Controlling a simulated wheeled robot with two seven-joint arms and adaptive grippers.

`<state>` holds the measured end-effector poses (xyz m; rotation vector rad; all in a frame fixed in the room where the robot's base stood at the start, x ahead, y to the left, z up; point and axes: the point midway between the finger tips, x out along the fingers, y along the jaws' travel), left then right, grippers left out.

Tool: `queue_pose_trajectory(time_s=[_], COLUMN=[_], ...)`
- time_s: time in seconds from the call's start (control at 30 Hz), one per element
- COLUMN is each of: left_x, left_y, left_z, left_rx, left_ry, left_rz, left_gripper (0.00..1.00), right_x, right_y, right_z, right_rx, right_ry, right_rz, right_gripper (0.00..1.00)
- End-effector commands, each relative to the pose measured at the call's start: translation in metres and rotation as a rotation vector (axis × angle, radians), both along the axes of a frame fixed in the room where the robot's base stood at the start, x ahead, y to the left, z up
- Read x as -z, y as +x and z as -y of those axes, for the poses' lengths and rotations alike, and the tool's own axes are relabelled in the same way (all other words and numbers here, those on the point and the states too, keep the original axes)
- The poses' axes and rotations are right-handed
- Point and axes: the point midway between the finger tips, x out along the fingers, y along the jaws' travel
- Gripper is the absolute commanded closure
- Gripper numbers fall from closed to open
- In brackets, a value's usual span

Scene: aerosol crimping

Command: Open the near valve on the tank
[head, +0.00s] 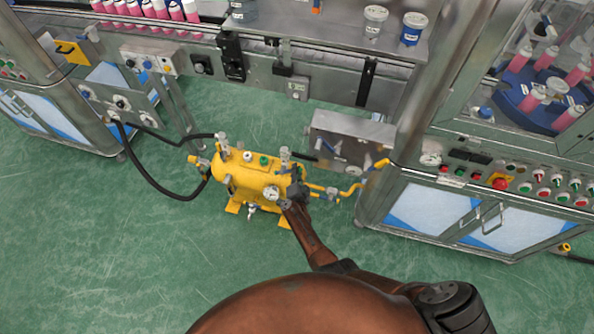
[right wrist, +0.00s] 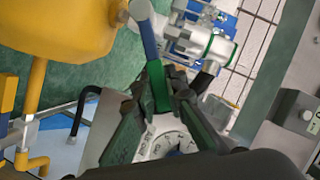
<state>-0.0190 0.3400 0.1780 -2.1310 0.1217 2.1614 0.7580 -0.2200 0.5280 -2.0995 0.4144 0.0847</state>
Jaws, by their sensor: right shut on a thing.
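The yellow tank (head: 240,178) stands on the green floor on yellow feet, with fittings and a round gauge (head: 271,193) on it. My right gripper (head: 297,190) is at the tank's right end, its tips small and dark there. In the right wrist view the gripper (right wrist: 160,90) is shut on a valve handle (right wrist: 148,40), a lever with a blue upper part and green between the fingers. A pale valve body (right wrist: 205,45) with a green ring is beside the lever. The tank (right wrist: 75,25) fills the upper left. My left gripper is not in view.
A black hose (head: 160,185) runs from the left machine to the tank. Yellow piping (head: 340,190) leads right toward the control cabinet (head: 430,205). A steel box (head: 350,140) is just behind. In the wrist view, a white dial (right wrist: 165,143) is partly hidden below the fingers.

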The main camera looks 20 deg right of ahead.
Motion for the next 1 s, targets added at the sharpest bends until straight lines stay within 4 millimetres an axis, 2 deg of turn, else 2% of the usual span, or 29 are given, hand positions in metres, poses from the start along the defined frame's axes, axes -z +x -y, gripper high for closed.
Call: queue_pose_trajectory(time_s=[0.17, 0.2, 0.47, 0.77, 1.0], left_x=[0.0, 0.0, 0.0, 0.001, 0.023], left_y=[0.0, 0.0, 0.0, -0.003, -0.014], left_z=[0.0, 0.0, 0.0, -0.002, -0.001], left_rx=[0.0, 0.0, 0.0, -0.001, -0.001], left_ry=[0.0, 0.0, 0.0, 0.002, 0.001], left_rz=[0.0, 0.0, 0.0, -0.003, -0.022], left_gripper=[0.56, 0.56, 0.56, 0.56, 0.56], right_x=[0.002, 0.002, 0.001, 0.002, 0.017], right_y=[-0.001, -0.001, -0.001, -0.001, -0.005], right_z=[-0.002, -0.002, 0.0, 0.001, 0.006], right_rx=[-0.002, -0.002, 0.0, 0.001, 0.001], right_ry=[0.002, 0.002, 0.002, 0.006, 0.086], right_rz=[-0.003, -0.003, -0.001, 0.002, 0.056], right_gripper=[1.0, 0.88, 0.7, 0.7, 0.7])
